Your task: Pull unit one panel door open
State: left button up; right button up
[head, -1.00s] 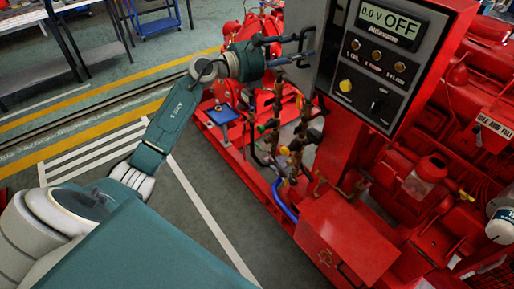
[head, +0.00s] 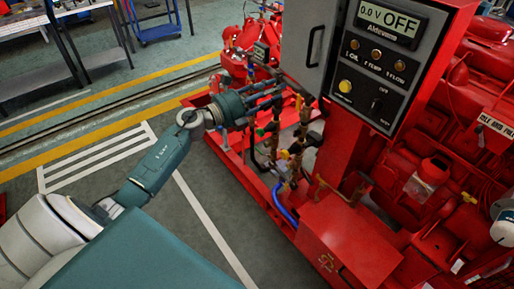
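The grey panel door (head: 299,38) is at the top middle, just left of the control panel (head: 383,70) with its "OFF" display. A dark bar handle (head: 315,45) shows uncovered on the door. The door stands at an angle to the panel face; I cannot tell how far it is open. My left gripper (head: 279,95) is below and left of the handle, apart from it, in front of the pipes and valves. Its two fingers are spread, with nothing seen between them.
The red pumpset frame (head: 338,228) and engine parts (head: 423,175) fill the right side. Brass valves and pipes (head: 295,150) stand close under my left gripper. A blue cart (head: 158,32) and bench are at the back left. The floor between is clear.

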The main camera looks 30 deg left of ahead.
pick_arm(q)
jog(key=s+a+f+n+y, duration=0.1)
jog(key=s+f+n+y, duration=0.1)
jog(key=f+n, duration=0.4)
jog(key=s+a+f+n+g+y, duration=0.1)
jog(key=f+n, duration=0.5)
jog(key=f, duration=1.1)
jog(key=shift+s+a+g+y, duration=0.35)
jog(key=shift+s+y, duration=0.35)
jog(key=shift+y, duration=0.3)
jog(key=shift+c, duration=0.6)
